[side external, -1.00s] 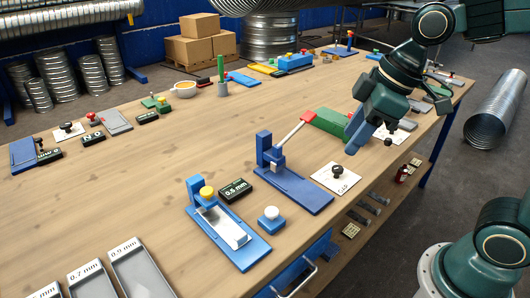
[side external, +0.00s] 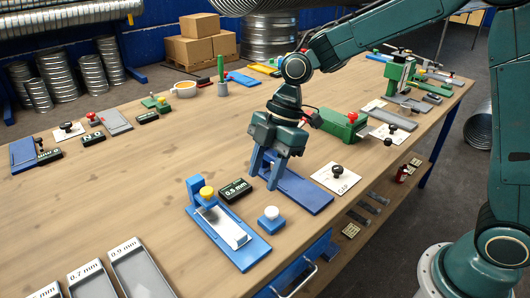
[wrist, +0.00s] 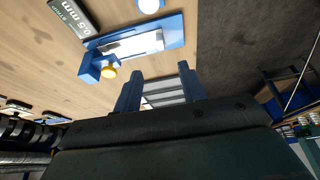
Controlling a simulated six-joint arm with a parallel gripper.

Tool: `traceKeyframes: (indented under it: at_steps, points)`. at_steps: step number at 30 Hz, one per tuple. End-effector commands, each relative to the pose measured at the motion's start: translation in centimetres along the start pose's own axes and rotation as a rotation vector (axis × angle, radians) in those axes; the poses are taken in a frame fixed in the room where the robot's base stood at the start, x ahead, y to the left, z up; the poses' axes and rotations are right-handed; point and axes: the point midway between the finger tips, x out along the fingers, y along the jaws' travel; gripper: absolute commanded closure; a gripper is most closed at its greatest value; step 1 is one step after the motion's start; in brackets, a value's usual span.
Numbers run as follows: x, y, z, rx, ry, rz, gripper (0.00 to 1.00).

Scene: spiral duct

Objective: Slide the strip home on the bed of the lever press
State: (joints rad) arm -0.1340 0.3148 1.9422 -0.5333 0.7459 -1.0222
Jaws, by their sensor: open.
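A shiny metal strip (side external: 228,229) lies on a blue bed (side external: 250,254) with a yellow knob (side external: 206,192), left of my gripper. The strip (wrist: 130,43) and yellow knob (wrist: 109,72) also show in the wrist view. No strip is visible between my fingers.
A black 0.5 mm block (side external: 234,189) and a blue button box with a white top (side external: 271,220) stand near the bed. A white card with a black knob (side external: 337,177) lies to the right. A green device (side external: 340,123) stands behind. The table's left middle is clear.

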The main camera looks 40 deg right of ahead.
Motion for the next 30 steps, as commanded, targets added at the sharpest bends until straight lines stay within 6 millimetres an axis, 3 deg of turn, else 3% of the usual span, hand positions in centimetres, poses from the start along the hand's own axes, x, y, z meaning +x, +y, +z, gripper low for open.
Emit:
traceKeyframes:
  at_steps: [17,30]
  points:
    - [1.7,0.2,-0.1,-0.020,0.006,-0.011,0.59]
    - [7.2,0.1,-0.1,-0.020,0.004,-0.014,0.59]
